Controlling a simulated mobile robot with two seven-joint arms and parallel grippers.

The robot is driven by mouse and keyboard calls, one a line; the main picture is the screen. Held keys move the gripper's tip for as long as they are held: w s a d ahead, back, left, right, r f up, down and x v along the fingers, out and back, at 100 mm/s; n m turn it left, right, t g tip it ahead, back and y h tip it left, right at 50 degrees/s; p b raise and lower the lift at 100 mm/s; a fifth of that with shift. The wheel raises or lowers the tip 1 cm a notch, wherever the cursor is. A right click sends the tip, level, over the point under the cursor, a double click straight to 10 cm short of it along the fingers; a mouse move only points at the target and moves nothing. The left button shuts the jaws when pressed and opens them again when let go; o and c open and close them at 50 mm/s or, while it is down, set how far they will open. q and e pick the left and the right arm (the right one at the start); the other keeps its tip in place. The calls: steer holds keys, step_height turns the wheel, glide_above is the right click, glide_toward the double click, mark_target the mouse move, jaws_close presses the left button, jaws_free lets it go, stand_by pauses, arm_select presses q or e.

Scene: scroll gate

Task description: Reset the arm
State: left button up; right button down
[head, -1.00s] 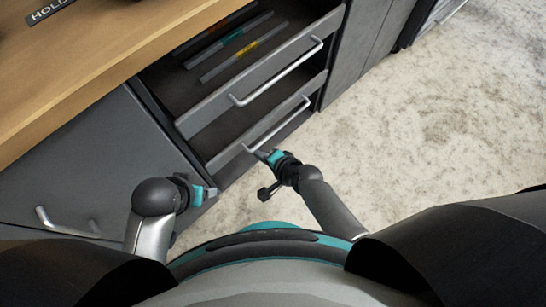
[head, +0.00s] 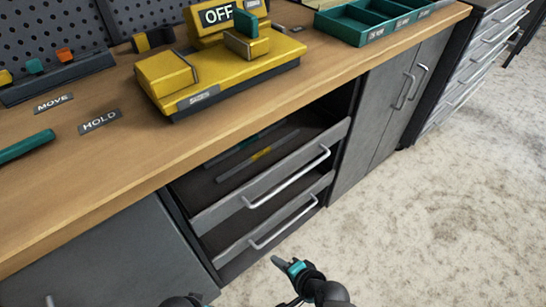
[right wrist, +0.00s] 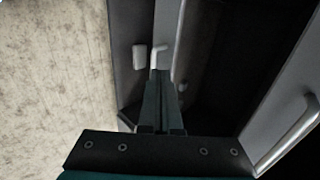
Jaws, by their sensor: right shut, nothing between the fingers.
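My right gripper (head: 280,264) is at the bottom of the head view, in front of the open lower drawer (head: 235,252). Its fingers are shut and empty, just below the left end of the drawer's handle (head: 285,224). In the right wrist view, the closed dark teal fingers (right wrist: 161,105) point toward a drawer front with a pale handle end (right wrist: 155,57) past their tips; I cannot tell if they touch. Only a sliver of my left arm shows at the bottom edge of the head view, and its fingers are not clear.
The upper drawer (head: 220,209) is also open, with strips inside. On the wooden bench (head: 140,145) stand a yellow device marked OFF (head: 215,75), a green tray (head: 340,27) and HOLD (head: 100,122) and MOVE labels. The floor (head: 440,220) at right is clear.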

steer(key=shift+d+f, duration=0.1)
arm_select(q)
steer(key=s+a+f+p, duration=0.7)
steer(key=s, duration=0.3)
steer(key=shift+s+a+f+y+p, duration=0.15)
steer(key=shift+f+y+p, duration=0.15)
steer(key=shift+y, duration=0.1)
arm_select(e)
steer(key=s+d+f+n+g+h, duration=0.1)
steer(key=s+d+f+n+h, duration=0.1)
steer(key=s+d, duration=0.5)
steer(key=s+d+f+n+g+h, duration=0.2)
steer(key=s+d+f+n, duration=0.2)
steer(key=s+d+n, duration=0.2)
steer(key=s+d+f+n+g+h, duration=0.2)
steer(key=s+d+f+n, duration=0.1)
steer(key=s+d, duration=0.4)
steer(key=shift+s+d+n, duration=0.35)
steer(key=shift+s+n, duration=0.2)
steer(key=shift+n, duration=0.35)
